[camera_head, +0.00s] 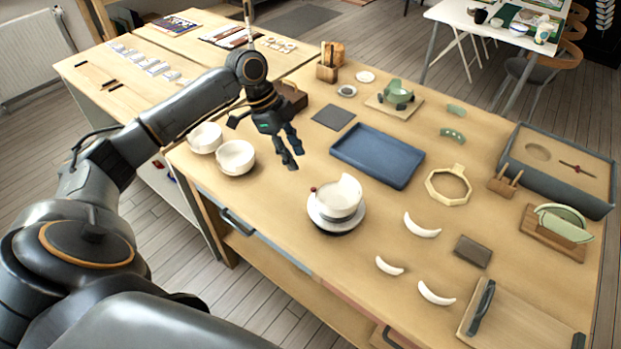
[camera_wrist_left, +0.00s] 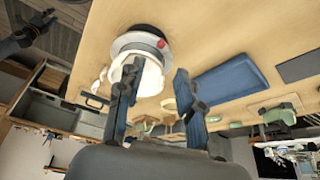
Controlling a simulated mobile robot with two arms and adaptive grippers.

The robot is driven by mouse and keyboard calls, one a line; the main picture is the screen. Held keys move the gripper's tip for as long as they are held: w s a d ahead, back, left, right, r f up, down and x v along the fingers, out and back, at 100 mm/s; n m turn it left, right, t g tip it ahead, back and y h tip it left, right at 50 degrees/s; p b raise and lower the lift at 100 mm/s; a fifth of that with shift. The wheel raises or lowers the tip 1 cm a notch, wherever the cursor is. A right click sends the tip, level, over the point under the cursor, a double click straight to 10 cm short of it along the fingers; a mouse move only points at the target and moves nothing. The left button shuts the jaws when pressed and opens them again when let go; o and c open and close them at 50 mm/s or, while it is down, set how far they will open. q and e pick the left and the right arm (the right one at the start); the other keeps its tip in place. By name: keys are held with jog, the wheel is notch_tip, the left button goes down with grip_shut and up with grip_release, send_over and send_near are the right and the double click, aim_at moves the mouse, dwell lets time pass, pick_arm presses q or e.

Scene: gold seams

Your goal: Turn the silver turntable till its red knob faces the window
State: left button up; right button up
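The silver turntable (camera_head: 322,222) stands near the table's front edge on a dark base, with a broken-rimmed white bowl (camera_head: 340,200) on it. Its red knob (camera_head: 313,189) is on the far left side of the rim in the head view. The knob also shows in the left wrist view (camera_wrist_left: 161,43). My left gripper (camera_head: 291,162) is above the table, left of and behind the turntable, empty and apart from it. Its two fingers are spread in the wrist view (camera_wrist_left: 158,72). A dark gripper, probably my right one (camera_wrist_left: 45,18), shows small at the upper left. I cannot make out a window.
Two white bowls (camera_head: 236,157) stand to the left. A blue tray (camera_head: 378,156) lies behind the turntable. White curved shards (camera_head: 421,226) and an octagonal wooden ring (camera_head: 448,185) lie to the right. Bare tabletop surrounds the turntable's right side.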

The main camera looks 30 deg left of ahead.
aim_at(313, 189)
pick_arm(q)
jog(key=p+x, duration=0.1)
jog(key=x, duration=0.9)
jog(key=shift+w, duration=0.15)
jog(key=shift+f, duration=0.1)
pick_arm(e)
jog(key=shift+w+d+r, duration=0.15)
jog(key=shift+d+r, duration=0.3)
jog(key=shift+r, duration=0.3)
pick_arm(q)
jog(key=shift+c, duration=0.2)
grip_shut()
